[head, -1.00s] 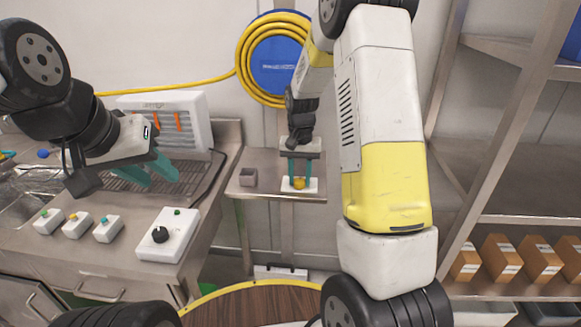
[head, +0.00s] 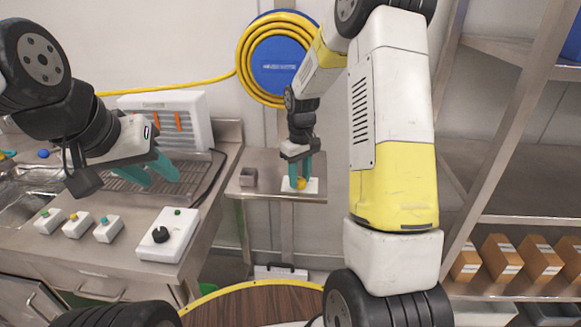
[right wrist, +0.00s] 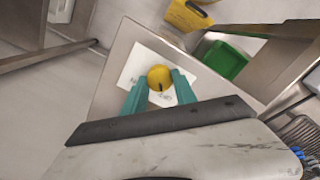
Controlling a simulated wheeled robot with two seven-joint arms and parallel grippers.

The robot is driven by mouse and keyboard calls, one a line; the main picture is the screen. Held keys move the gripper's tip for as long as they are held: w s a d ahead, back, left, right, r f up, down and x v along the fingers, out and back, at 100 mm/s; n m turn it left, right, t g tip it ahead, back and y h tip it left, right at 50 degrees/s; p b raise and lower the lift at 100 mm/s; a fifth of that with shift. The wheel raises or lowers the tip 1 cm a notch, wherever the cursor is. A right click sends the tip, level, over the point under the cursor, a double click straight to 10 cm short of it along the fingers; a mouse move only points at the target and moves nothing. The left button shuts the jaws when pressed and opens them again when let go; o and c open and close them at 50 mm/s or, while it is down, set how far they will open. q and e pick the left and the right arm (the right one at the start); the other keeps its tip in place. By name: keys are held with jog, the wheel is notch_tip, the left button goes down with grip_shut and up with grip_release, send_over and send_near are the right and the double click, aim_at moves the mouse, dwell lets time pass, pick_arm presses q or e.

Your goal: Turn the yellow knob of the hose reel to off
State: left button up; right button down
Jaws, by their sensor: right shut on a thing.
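The yellow knob (head: 301,184) sits on a white plate (head: 312,187) on the small metal shelf below the hose reel (head: 277,62). The right wrist view shows the yellow knob (right wrist: 160,77) from above, with a dark pointer mark on its near side. My right gripper (head: 300,178) points down at the plate, its teal fingers on either side of the knob and shut on it; it also shows in the right wrist view (right wrist: 158,88). My left gripper (head: 160,176) has its teal fingers apart and empty over the ribbed drainboard at left.
A white box with a black dial (head: 160,235) and several small button boxes line the left counter. Metal shelving with cardboard boxes (head: 501,257) stands at right.

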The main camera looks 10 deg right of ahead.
aim_at(300, 180)
jog(key=shift+n, duration=0.3)
jog(key=c, duration=1)
grip_release()
jog(key=shift+r, duration=0.1)
notch_tip(300, 180, up, 7)
jog(key=shift+r, duration=0.35)
